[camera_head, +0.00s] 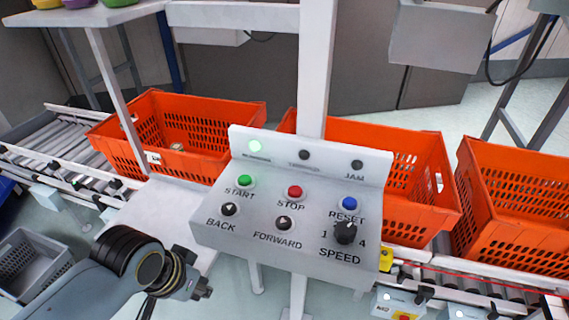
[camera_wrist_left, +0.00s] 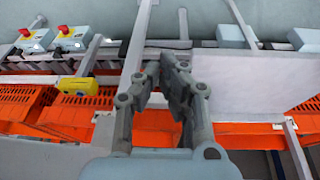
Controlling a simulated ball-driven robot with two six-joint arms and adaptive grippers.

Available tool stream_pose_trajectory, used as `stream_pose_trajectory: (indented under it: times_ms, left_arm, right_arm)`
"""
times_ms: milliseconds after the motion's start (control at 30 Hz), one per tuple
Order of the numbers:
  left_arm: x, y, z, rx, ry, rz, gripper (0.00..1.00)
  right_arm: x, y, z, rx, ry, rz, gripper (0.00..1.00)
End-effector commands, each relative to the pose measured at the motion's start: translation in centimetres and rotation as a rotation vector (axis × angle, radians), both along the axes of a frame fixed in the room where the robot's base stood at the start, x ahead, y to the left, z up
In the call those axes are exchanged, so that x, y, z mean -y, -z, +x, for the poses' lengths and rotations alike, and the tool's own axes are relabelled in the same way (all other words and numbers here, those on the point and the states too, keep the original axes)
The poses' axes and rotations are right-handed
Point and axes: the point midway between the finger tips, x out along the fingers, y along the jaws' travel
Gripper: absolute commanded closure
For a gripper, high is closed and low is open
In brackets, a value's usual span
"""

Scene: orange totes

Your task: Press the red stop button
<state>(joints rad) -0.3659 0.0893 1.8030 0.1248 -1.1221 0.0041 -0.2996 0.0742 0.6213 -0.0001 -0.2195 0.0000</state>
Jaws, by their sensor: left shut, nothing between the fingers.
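The red stop button (camera_head: 295,191) sits in the middle of the upper row on the grey control panel (camera_head: 215,238), above the word STOP. A green start button (camera_head: 244,180) is to its left and a blue reset button (camera_head: 350,203) to its right. My left gripper (camera_head: 203,291) is low and left of the panel, apart from it, below the BACK button. In the left wrist view its fingers (camera_wrist_left: 172,65) are close together with nothing between them. The stop button cannot be made out in the left wrist view. My right gripper is not in view.
Orange totes (camera_head: 262,112) stand on the conveyor behind the panel, with another tote (camera_head: 465,190) at the right. A white post (camera_head: 317,70) rises behind the panel. A grey crate (camera_head: 45,262) is on the floor at left. The space above the panel's front face is clear.

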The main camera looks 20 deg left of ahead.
Motion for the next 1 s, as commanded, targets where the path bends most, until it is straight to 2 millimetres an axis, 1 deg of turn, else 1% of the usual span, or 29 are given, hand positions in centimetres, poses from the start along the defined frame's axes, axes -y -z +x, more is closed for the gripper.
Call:
stream_pose_trajectory:
  times_ms: [33,100,333,400,467,500,567,600,700,800,833,900,1000]
  left_arm:
    - [0.3,-3.9,0.5,0.014,0.005,-0.006,1.00]
    - [0.7,-7.2,0.9,0.025,0.014,-0.013,1.00]
    - [1.7,-16.5,1.3,0.058,0.039,-0.031,1.00]
    - [3.2,-16.8,4.2,0.090,0.036,-0.103,1.00]
    - [4.3,-17.8,6.3,0.115,0.036,-0.157,1.00]
    - [5.1,-18.5,7.7,0.130,0.037,-0.195,1.00]
    - [6.3,-19.9,9.8,0.156,0.040,-0.253,1.00]
    - [7.1,-20.8,11.2,0.174,0.041,-0.291,1.00]
    - [9.0,-23.4,14.3,0.213,0.048,-0.381,1.00]
    - [10.4,-25.5,16.6,0.241,0.053,-0.452,1.00]
    - [10.7,-26.0,17.1,0.247,0.055,-0.467,1.00]
    - [11.2,-26.8,17.9,0.257,0.058,-0.494,1.00]
    - [11.5,-27.2,18.4,0.264,0.060,-0.512,1.00]
  right_arm:
    - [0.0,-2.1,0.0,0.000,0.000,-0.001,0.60]
    - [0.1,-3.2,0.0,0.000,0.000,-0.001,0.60]
    - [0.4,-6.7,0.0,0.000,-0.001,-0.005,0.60]
    - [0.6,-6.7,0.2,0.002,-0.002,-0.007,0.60]
    - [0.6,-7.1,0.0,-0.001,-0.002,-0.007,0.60]
    - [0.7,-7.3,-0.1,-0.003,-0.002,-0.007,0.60]
    - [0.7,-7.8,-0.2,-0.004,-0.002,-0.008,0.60]
    - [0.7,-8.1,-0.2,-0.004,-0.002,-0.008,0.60]
    - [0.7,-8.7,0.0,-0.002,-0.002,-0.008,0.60]
    - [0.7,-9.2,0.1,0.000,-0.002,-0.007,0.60]
    - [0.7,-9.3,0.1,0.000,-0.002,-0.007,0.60]
    - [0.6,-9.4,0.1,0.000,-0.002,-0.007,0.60]
    - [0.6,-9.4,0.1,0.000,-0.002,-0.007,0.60]
